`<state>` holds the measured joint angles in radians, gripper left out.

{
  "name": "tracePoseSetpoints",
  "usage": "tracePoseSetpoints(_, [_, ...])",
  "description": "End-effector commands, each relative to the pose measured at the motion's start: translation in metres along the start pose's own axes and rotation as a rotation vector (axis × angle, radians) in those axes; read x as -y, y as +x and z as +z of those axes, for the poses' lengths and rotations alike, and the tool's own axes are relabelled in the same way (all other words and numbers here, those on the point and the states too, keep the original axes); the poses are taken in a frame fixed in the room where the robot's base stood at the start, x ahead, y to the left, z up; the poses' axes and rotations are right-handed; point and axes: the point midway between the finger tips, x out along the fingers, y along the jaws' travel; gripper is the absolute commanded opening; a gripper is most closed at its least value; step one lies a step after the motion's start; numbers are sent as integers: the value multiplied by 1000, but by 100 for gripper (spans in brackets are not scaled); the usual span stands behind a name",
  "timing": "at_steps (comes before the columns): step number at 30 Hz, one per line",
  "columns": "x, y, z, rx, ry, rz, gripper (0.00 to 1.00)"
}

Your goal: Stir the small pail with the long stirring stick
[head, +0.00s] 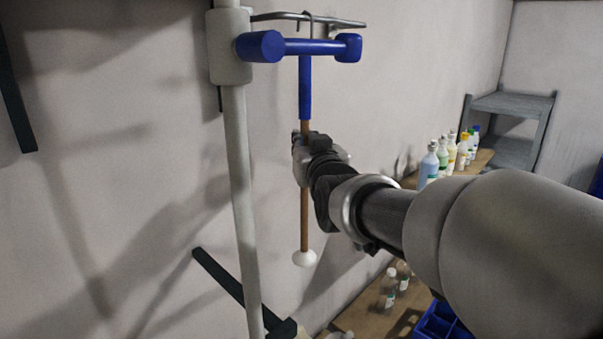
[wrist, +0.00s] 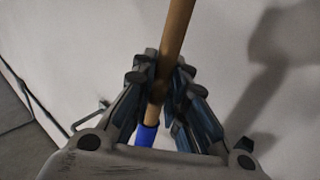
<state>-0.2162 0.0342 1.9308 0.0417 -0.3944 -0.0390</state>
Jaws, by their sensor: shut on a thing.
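My gripper (head: 304,142) is shut on the shaft just below the sleeve. In the wrist view the fingers of my gripper (wrist: 158,88) close around the wooden shaft (wrist: 176,35), beside the blue sleeve (wrist: 147,135). I see no small pail.
A grey pole (head: 241,190) stands left of the stick. Several bottles (head: 443,157) stand on a wooden surface at right. A grey shelf (head: 515,105) is behind. A blue divided crate (head: 437,322) is below.

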Motion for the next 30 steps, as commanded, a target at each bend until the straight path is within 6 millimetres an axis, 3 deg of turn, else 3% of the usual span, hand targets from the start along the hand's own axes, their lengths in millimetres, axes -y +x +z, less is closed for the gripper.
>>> tracePoseSetpoints(8, [0, 0, -4, -3, 0, 0, 0])
tracePoseSetpoints(30, [0, 0, -41, -3, 0, 0, 0])
